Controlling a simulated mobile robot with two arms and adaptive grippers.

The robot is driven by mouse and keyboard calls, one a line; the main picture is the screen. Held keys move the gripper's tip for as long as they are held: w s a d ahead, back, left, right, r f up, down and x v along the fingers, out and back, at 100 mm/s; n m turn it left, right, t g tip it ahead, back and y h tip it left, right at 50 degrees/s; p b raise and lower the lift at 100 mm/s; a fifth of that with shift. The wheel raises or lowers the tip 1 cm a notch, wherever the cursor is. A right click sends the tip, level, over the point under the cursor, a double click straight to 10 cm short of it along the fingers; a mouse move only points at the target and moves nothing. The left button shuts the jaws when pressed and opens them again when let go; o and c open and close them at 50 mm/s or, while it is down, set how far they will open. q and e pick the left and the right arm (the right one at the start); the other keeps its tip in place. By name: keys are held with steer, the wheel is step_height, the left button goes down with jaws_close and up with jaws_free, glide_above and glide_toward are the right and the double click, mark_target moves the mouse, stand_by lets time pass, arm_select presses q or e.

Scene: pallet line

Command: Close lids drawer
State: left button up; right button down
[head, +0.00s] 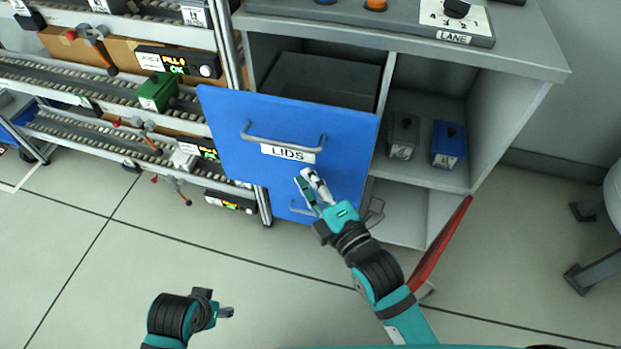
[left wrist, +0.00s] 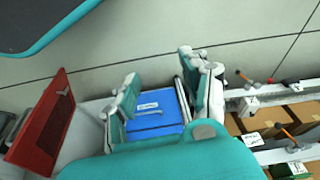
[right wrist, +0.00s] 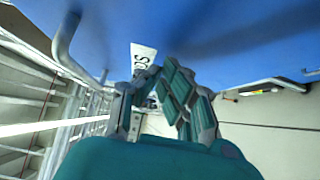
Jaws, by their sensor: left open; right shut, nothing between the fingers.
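The lids drawer (head: 290,170) has a blue front with a grey bar handle (head: 283,138) and a white LIDS label. It stands pulled out of the grey cabinet, and its dark inside shows behind the front. My right gripper (head: 309,182) is shut and empty, its tips at the blue front just below the label. In the right wrist view the blue front (right wrist: 230,30) looms close above the fingers; contact cannot be told. My left gripper (head: 222,312) is open, low and away from the cabinet. A blue labelled front (left wrist: 155,112) shows beyond its fingers in the left wrist view.
A cabinet shelf (head: 425,173) right of the drawer holds a grey and a blue item. A red panel (head: 447,248) sticks out at lower right. A roller rack (head: 75,72) with a green box (head: 157,92) stands left. The floor in front is clear.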

steer(key=shift+w+d+r, duration=0.1)
steer(key=shift+w+d, duration=0.1)
steer(key=shift+w, duration=0.35)
steer(key=w+d, duration=0.1)
steer(key=w, duration=0.4)
steer(key=w+d, duration=0.2)
steer(key=w, duration=0.3)
steer(key=w+d, duration=0.2)
steer(key=w, duration=0.3)
steer(key=shift+w+p, duration=0.35)
steer(key=shift+w, duration=0.05)
steer(key=shift+w+d, duration=0.2)
steer(key=shift+w, duration=0.3)
arm_select(q)
step_height(320, 180, down, 2)
steer(key=shift+d, duration=0.1)
arm_select(e)
steer(key=shift+w+d, duration=0.1)
steer(key=shift+w, duration=0.05)
steer(key=shift+r, duration=0.15)
